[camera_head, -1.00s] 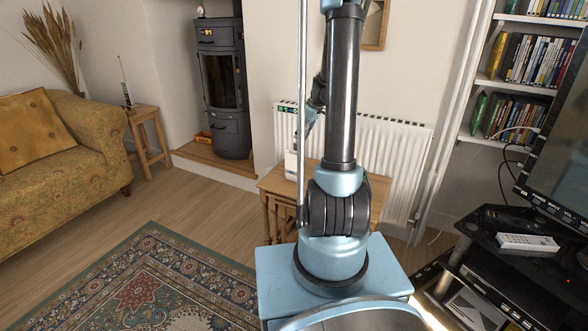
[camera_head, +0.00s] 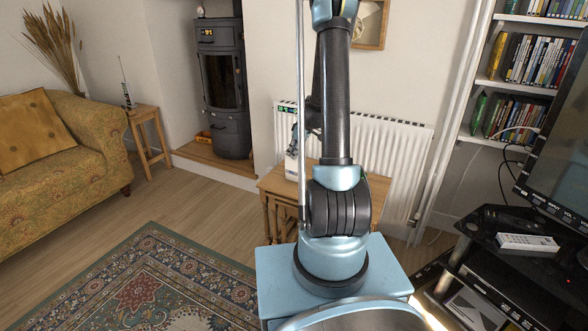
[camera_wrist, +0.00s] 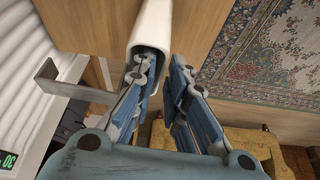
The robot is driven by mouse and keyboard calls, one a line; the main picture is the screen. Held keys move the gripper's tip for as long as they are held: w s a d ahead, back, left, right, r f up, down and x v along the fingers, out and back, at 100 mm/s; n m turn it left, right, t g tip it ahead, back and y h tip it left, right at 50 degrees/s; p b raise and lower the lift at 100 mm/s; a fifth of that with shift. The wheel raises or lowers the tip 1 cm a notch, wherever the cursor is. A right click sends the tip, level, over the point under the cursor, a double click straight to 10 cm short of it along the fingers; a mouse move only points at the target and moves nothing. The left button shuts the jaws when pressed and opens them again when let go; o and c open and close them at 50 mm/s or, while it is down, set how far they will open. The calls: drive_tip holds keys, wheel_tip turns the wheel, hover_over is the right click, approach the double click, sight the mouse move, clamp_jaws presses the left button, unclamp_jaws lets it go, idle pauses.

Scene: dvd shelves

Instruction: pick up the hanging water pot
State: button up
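The white water pot (camera_wrist: 152,22) shows at the top of the wrist view, with a flat grey bracket (camera_wrist: 65,85) reaching left towards the radiator. In the head view the pot (camera_head: 291,167) is a small white shape by the wooden table, partly hidden by my arm. My gripper (camera_wrist: 165,72) is open, with a gap between its fingers. The left finger overlaps the pot's open end and seems to reach into it. The right finger is outside, to the right of the pot's wall. I cannot tell whether either finger touches it.
A white radiator (camera_head: 390,150) stands behind the wooden nested tables (camera_head: 270,183). A black TV stand (camera_head: 490,235) and shelves (camera_head: 490,82) are on the right. A sofa (camera_head: 60,190) is on the left. The patterned rug (camera_head: 150,280) and wooden floor are open at the front left.

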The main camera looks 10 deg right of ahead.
drive_tip(key=x, duration=0.3)
clamp_jaws()
drive_tip(key=shift+r, duration=0.1)
